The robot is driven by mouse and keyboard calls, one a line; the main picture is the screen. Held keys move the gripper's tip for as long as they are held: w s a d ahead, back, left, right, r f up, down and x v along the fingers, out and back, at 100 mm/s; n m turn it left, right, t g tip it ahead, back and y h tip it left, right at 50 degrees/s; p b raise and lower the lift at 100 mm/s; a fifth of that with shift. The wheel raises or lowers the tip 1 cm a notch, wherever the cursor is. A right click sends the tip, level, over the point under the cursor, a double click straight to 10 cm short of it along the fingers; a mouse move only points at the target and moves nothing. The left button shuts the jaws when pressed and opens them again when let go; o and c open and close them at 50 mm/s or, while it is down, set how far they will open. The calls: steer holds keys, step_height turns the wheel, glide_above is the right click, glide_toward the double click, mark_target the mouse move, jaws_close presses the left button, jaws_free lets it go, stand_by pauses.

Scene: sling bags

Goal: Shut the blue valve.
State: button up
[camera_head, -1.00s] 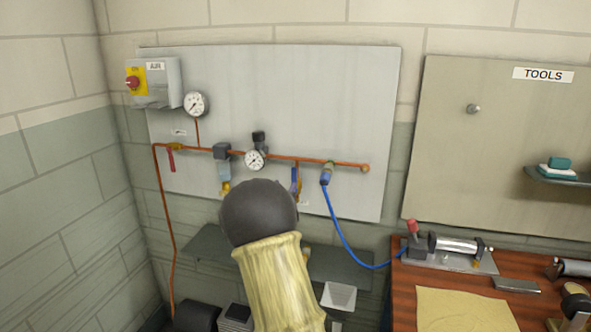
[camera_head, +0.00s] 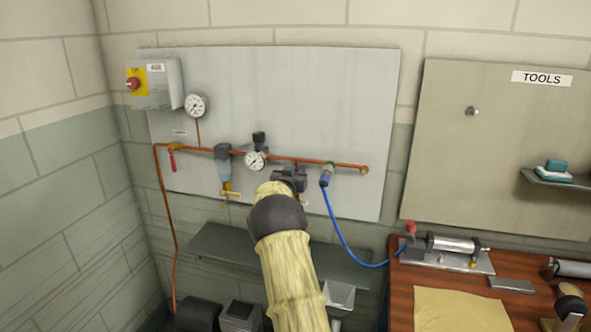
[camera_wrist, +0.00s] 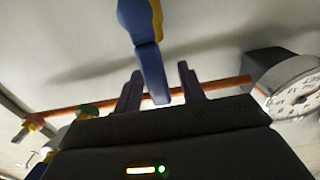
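The blue valve handle (camera_wrist: 150,60) shows at the top middle of the wrist view, a blue lever with a yellow part beside its upper end. My gripper (camera_wrist: 160,70) is open, with its two dark fingers on either side of the lever's end. The lever lies closer to the left finger, and a gap shows at the right finger. I cannot tell whether the left finger touches it. In the head view my gripper (camera_head: 289,178) is just below the copper pipe (camera_head: 220,153) and hides the blue valve.
A gauge (camera_head: 255,160) sits left of my gripper, and it also shows in the wrist view (camera_wrist: 292,88). A connector with a blue hose (camera_head: 337,225) is close on the right. A red-handled valve (camera_head: 172,160) is farther left. A dark shelf (camera_head: 220,243) lies below.

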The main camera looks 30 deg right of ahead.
steer(key=shift+w+d, duration=0.15)
jaws_close()
stand_by(0.4)
